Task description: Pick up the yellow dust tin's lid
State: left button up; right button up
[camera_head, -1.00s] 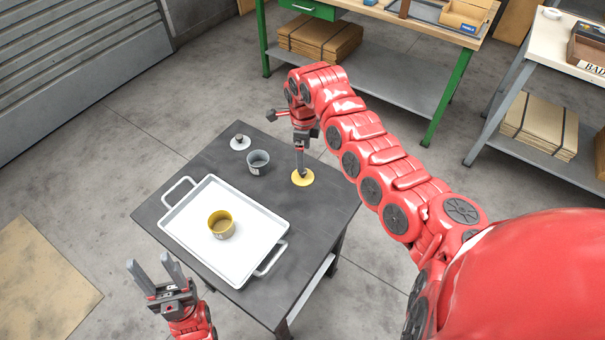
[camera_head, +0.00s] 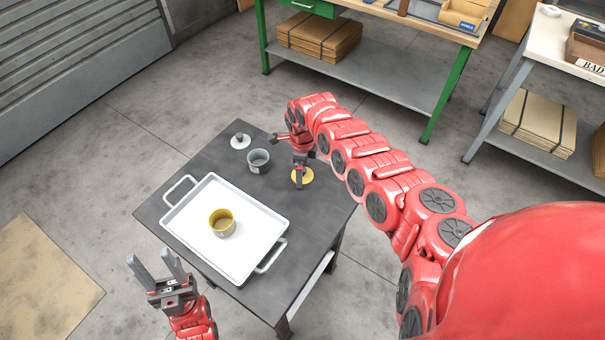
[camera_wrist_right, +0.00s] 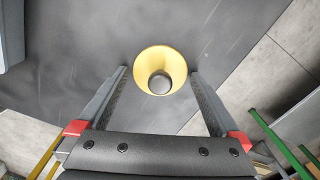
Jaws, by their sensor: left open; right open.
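The yellow lid (camera_head: 308,176) lies on the dark table (camera_head: 225,150), right of the grey tin. In the right wrist view the yellow lid (camera_wrist_right: 146,72) shows its round grey knob (camera_wrist_right: 160,83) between and just beyond the fingertips. My right gripper (camera_head: 299,184) points down over the lid, open; its fingers (camera_wrist_right: 160,80) stand apart on either side with nothing between them. The yellow tin (camera_head: 222,223) stands open on the white tray. My left gripper (camera_head: 156,268) is open and empty, off the table's front left edge.
The white tray (camera_head: 190,234) with two handles covers the table's front. A grey tin (camera_head: 258,160) and a pale lid (camera_head: 240,141) stand behind it, left of my right gripper. A green-legged bench (camera_head: 385,75) stands behind on the floor.

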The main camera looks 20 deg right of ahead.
jog(key=c, duration=1.1)
